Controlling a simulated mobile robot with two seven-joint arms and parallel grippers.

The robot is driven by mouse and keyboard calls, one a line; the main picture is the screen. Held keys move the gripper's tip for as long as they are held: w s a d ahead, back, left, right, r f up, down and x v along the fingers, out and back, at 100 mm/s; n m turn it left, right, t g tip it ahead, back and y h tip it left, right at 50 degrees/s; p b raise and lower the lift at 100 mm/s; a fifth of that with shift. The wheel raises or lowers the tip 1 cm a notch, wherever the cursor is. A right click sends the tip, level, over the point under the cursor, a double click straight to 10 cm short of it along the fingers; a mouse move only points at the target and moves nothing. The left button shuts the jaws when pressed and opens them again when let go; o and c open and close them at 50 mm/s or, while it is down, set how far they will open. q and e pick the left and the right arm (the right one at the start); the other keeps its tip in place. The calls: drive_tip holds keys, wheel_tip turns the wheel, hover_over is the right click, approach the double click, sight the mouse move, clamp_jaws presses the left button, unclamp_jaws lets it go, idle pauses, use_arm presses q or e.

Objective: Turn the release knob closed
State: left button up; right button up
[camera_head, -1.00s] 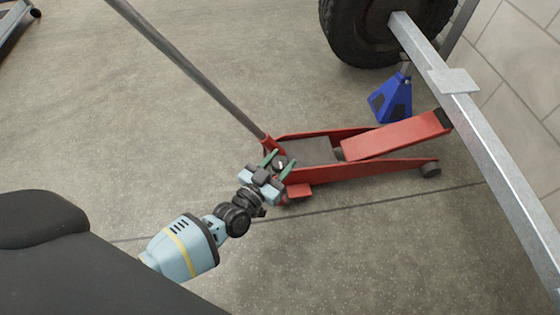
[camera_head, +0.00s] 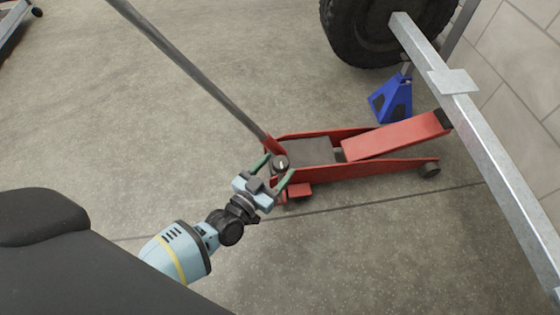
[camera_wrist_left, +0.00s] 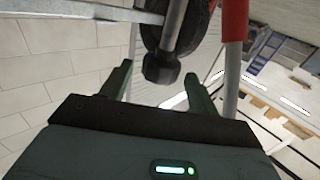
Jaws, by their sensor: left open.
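The release knob (camera_head: 281,161) is a small round dark part with a pale mark on top. It sits at the rear of the red floor jack (camera_head: 370,170), by the foot of the jack's long grey handle (camera_head: 190,70). My left gripper (camera_head: 280,165) is open, its green fingers pointing at the knob, one on each side of it. In the left wrist view a dark knob on a grey shaft (camera_wrist_left: 162,68) shows between the fingertips, with gaps on both sides. My right gripper is not in view.
A blue jack stand (camera_head: 391,100) stands behind the jack, near a black tire (camera_head: 375,40). A grey metal frame beam (camera_head: 490,170) crosses the right side.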

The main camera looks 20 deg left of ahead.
sight(276, 169)
use_arm(q)
drive_tip(key=p+v, duration=0.1)
drive_tip(key=v, duration=0.3)
drive_tip(key=shift+s+a+r+p, duration=0.1)
drive_tip(key=shift+s+p, duration=0.2)
drive_tip(key=shift+s, duration=0.3)
